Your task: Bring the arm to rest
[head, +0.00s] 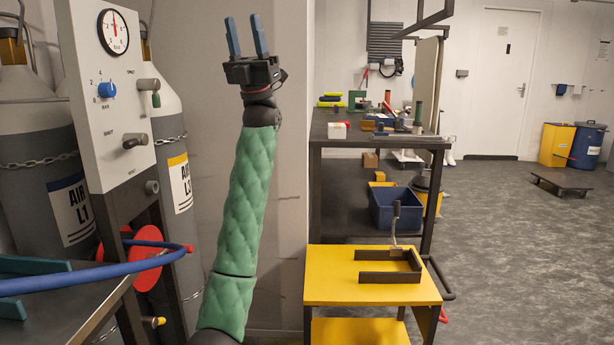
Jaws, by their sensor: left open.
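My left arm, in a green padded sleeve, rises from the bottom of the head view. My left gripper (247,38) is at its top, pointing up, with two blue fingers apart and nothing between them. It is in front of a plain grey wall panel, to the right of the white gauge panel (115,90), and touches nothing that I can see. My right gripper does not show.
Gas cylinders (180,130) stand behind the gauge panel. A blue hose (90,275) crosses the lower left. A yellow cart (335,287) with a dark bracket stands at the lower centre, before a cluttered bench (375,140). The floor at right is mostly open.

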